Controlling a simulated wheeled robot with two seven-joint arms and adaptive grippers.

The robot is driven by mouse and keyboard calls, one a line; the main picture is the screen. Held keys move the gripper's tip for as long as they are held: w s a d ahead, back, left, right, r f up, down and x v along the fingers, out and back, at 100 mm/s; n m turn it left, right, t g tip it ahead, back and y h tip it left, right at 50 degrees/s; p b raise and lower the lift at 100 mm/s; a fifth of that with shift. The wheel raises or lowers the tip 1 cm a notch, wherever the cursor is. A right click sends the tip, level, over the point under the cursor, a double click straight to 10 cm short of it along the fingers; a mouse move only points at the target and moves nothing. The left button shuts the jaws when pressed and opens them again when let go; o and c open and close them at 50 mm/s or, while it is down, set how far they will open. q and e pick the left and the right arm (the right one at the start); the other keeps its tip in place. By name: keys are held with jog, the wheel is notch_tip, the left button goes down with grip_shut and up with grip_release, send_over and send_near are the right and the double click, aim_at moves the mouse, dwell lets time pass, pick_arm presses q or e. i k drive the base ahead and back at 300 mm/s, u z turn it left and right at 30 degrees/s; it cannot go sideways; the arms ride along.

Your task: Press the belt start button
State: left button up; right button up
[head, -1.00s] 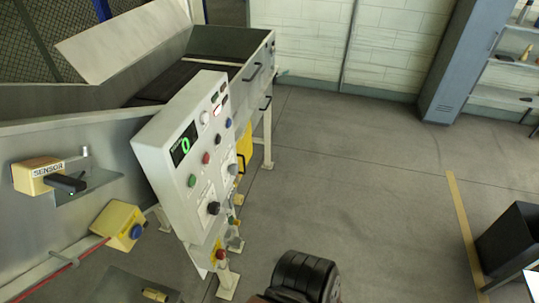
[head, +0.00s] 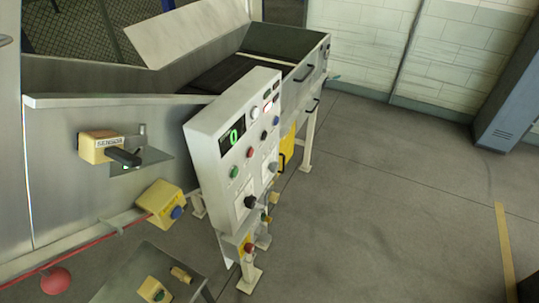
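A pale control panel (head: 211,134) stands tilted at the middle of the head view, beside the belt machine. It carries a green round button (head: 234,172), a red button (head: 250,153), a black button (head: 263,135) and a blue button (head: 276,121). A lit display (head: 232,138) reads a green 0. A black knob (head: 250,202) sits lower on the panel. The small labels are too blurred to read, so I cannot tell which button is the belt start. Neither gripper is in view.
A yellow sensor block (head: 100,147) and a yellow box with a blue button (head: 160,203) are on the machine's side. Grey floor (head: 390,200) is clear to the right, up to a grey cabinet (head: 510,105).

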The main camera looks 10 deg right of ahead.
aim_at(235, 172)
jog(key=u, duration=1.2)
jog(key=k, duration=1.25)
jog(key=z, duration=1.55)
jog(key=i, duration=0.5)
jog(key=z, duration=0.05)
